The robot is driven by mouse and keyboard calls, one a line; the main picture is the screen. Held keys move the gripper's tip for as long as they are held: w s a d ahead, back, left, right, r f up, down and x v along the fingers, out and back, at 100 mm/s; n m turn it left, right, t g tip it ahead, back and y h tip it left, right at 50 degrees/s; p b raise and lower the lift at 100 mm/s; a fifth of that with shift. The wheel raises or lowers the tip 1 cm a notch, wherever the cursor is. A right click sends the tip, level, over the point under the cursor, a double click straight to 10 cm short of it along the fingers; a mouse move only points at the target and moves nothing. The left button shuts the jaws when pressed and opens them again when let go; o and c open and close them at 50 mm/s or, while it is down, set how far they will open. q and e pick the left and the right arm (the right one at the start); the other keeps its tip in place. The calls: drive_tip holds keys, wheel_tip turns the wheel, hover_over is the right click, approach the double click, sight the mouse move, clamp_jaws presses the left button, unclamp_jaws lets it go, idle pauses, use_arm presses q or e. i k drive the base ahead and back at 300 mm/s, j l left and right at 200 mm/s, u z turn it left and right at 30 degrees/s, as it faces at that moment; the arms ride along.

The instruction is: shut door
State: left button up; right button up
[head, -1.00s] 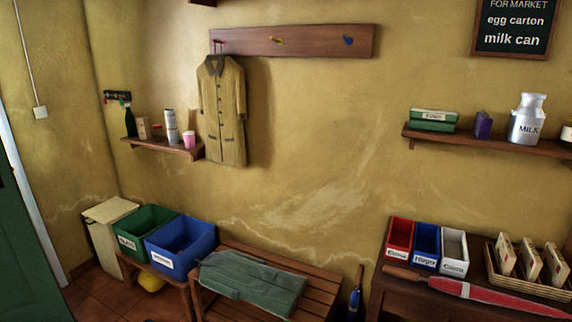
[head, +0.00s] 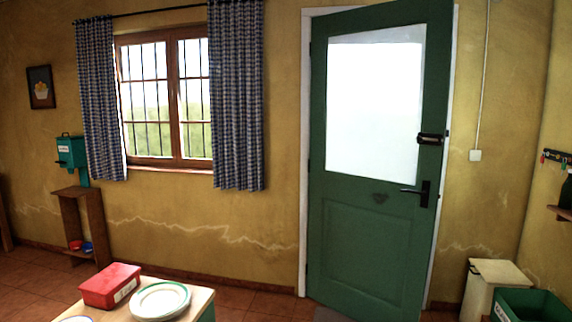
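The green door (head: 360,240) with a large bright glass pane (head: 375,105) stands in a white frame (head: 304,150) on the yellow wall, right of centre in the head view. Its hinges show on the left edge, and a dark lever handle (head: 418,192) is on the right side. The door seems slightly ajar: its lower right corner appears to come out into the room past the frame. How wide the gap is, I cannot tell. Neither of my grippers is in view.
A low table with a red box (head: 110,285) and a plate (head: 160,300) stands at the front left. A pale bin (head: 492,285) and a green crate (head: 530,306) are right of the door. A grey mat (head: 335,315) lies before it. A curtained window (head: 165,95) is left.

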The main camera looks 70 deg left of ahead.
sight(371, 241)
drive_tip(key=u, duration=1.8)
drive_tip(key=i+j, duration=0.15)
drive_tip(key=i, duration=0.75)
drive_tip(key=i+j, duration=0.15)
drive_tip(key=i, duration=0.8)
drive_tip(key=j+u, duration=0.05)
